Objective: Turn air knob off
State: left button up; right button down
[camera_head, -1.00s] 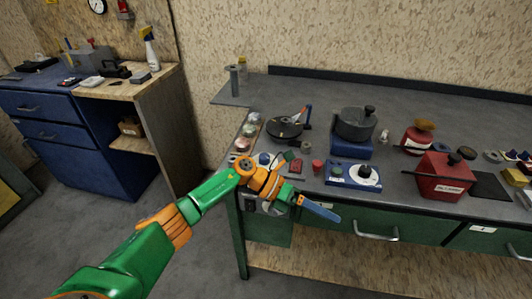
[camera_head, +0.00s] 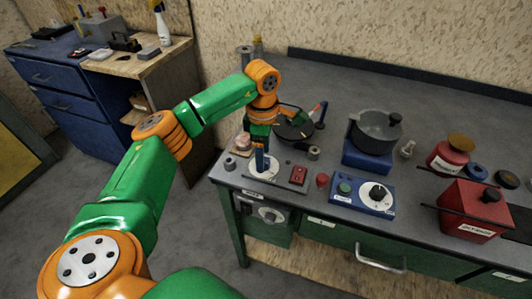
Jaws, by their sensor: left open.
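My left gripper (camera_head: 262,162) points down at the front left of the workbench, its blue finger over a round white dial plate (camera_head: 254,173). The gripper is open, and its fingers hide the middle of that plate. I cannot tell whether they touch it. A blue control box (camera_head: 350,198) to the right has a black knob (camera_head: 377,192) on a white dial and a green button. A grey panel with another knob (camera_head: 270,215) sits on the bench front below the gripper. The labels are too small to read, so I cannot tell which knob is for air. My right gripper is not in view.
Behind are a black pan (camera_head: 294,130) and a grey pot (camera_head: 376,130) on a blue base. A red can (camera_head: 470,212) stands at right.

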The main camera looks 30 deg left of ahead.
pick_arm(q)
notch_tip(320, 180, down, 2)
jog(key=shift+w, duration=0.15)
jog(key=shift+w+f, duration=0.25)
jog(key=shift+s+r, duration=0.1)
jog(key=shift+s, duration=0.05)
jog(key=c, duration=0.5)
grip_shut()
